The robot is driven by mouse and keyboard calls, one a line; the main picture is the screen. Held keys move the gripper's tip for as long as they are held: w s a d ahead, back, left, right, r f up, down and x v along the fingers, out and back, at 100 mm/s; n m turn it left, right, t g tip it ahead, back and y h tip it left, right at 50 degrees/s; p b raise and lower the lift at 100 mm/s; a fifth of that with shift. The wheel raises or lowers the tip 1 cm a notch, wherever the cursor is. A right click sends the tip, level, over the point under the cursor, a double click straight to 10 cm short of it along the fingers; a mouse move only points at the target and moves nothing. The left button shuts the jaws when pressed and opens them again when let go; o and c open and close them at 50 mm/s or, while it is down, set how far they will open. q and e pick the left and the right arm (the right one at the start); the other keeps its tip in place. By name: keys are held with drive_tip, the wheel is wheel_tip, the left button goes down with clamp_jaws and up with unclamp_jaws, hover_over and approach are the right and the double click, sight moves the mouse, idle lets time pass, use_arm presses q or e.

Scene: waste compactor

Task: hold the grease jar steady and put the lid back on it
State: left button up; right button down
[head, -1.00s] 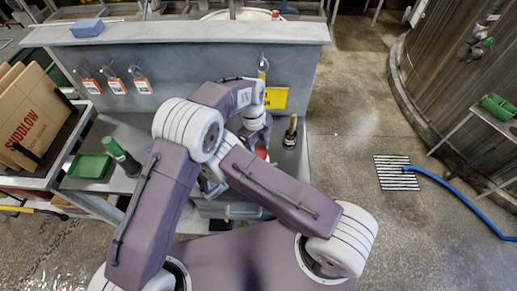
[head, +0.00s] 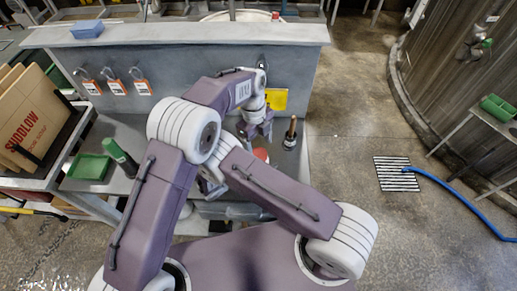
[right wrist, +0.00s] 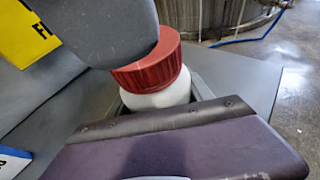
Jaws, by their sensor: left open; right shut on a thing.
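The grease jar (right wrist: 165,92) is white and shows in the right wrist view with the red lid (right wrist: 150,62) sitting over its mouth. I cannot tell whether the lid is screwed down. In the head view the red lid (head: 261,154) shows just past my forearm; the jar is hidden there. My left gripper (head: 256,130) is open and empty, a little above the lid. My right gripper (right wrist: 150,112) is shut on the jar's body; a dark-edged purple part covers the jar's lower side. In the head view my arms hide the right gripper.
A dark bottle-like thing with a brown neck (head: 291,132) stands on the grey counter right of the lid. A green tray (head: 89,167) and a green cylinder (head: 120,157) are at left. A grey wall with a yellow sign (head: 276,100) rises behind.

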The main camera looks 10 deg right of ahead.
use_arm(q)
drive_tip(key=shift+r, duration=0.7)
drive_tip(key=shift+c, duration=0.4)
